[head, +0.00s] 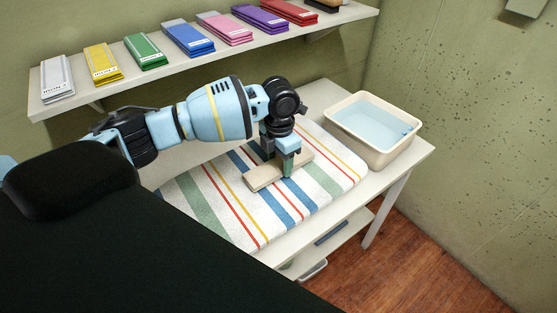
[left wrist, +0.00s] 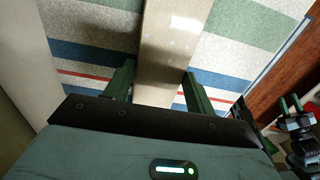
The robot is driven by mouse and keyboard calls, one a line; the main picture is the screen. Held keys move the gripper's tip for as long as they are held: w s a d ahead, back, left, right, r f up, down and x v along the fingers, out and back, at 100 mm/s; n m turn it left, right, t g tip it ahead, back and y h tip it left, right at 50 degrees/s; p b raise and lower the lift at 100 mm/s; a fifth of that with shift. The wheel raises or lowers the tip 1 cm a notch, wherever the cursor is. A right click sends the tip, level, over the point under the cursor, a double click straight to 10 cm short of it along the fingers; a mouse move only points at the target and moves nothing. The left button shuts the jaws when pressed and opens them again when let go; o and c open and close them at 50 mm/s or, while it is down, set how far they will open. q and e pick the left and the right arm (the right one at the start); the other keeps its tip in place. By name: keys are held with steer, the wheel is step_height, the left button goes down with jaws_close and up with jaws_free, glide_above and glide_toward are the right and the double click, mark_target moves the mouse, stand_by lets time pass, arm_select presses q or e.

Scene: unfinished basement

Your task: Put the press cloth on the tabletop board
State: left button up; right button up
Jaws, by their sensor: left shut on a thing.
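The press cloth (head: 263,179) is a flat beige folded strip. My left gripper (head: 281,163) points down and is shut on it near its middle. The tabletop board (head: 222,203) has a striped cover in white, red, blue, green and yellow and lies on the white table. The cloth is over the middle of the board, at or just above its surface; I cannot tell if it touches. In the left wrist view the cloth (left wrist: 166,40) runs between the two fingers with the stripes behind it. My right gripper (left wrist: 291,106) shows small at the right edge there, its fingers apart and empty.
A cream basin (head: 374,130) of water stands on the table right of the board. A wall shelf (head: 110,95) above holds a row of coloured folded cloths. The table (head: 318,93) has a lower shelf. Wooden floor (head: 410,270) lies at the right.

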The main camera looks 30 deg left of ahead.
mark_target(280, 165)
arm_select(q)
steer(key=shift+f, duration=0.3)
steer(key=shift+f, duration=0.15)
steer(key=o, duration=1)
steer(key=shift+o, duration=0.2)
step_height(280, 165, up, 12)
steer(key=shift+d, duration=0.1)
